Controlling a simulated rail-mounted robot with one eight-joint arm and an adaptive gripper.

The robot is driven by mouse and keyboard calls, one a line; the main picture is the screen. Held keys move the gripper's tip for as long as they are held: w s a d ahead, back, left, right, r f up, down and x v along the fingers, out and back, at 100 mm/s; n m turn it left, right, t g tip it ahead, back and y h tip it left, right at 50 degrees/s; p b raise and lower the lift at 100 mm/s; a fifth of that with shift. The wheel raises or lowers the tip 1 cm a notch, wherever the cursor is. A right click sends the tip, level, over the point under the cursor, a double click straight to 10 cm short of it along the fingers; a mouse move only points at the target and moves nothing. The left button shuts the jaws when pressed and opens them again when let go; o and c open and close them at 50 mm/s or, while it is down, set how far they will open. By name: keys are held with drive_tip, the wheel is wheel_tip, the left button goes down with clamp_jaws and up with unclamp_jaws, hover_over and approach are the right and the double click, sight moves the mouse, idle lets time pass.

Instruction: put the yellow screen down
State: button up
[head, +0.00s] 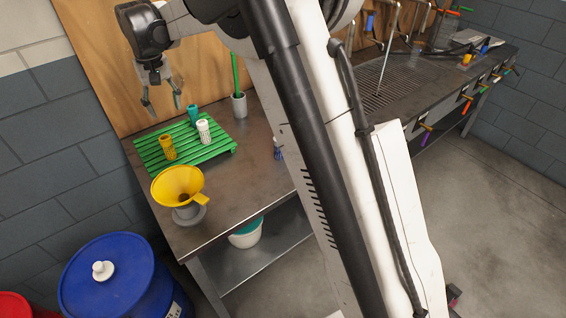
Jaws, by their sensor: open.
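The yellow screen may be the small yellow perforated cup (167,147), which stands upright on the left part of the green slatted rack (165,160). A white perforated cup (204,131) and a teal one (193,113) stand on the same rack to its right. My gripper (163,109) is open and empty, pointing down above the back of the rack. Its fingers are apart and appear clear of all the cups. No part of the yellow cup is hidden by the gripper.
A yellow funnel (178,185) sits on a grey holder at the bench's (238,190) front left. A grey cup (239,105) with a green-handled tool stands right of the rack. A wooden board (95,70) rises behind. My arm hides the middle of the bench.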

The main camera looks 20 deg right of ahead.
drive_tip(key=s+d+r+t, duration=0.1)
drive_tip(key=s+d+r, duration=0.25)
drive_tip(key=s, duration=0.25)
drive_tip(key=s+d+r+m+t, duration=0.1)
drive_tip(key=s+d+r, duration=0.2)
drive_tip(key=s+d, duration=0.3)
drive_tip(key=s+d+r+t, duration=0.1)
drive_tip(key=s+d+r, duration=0.2)
drive_tip(key=s, duration=0.4)
drive_tip(key=s+d+f+t, duration=0.1)
drive_tip(key=s+d+f, duration=0.2)
drive_tip(key=s, duration=0.7)
drive_tip(key=s+d+f+m+t, duration=0.1)
drive_tip(key=s+d+f+t, duration=0.1)
drive_tip(key=s, duration=0.8)
drive_tip(key=shift+d+f+t, duration=0.3)
drive_tip(key=shift+d+f, duration=0.5)
drive_tip(key=shift+d, duration=0.2)
drive_tip(key=shift+s, duration=0.1)
wheel_tip(320, 180, down, 2)
drive_tip(key=shift+f+b, duration=0.1)
drive_tip(key=shift+b, duration=1)
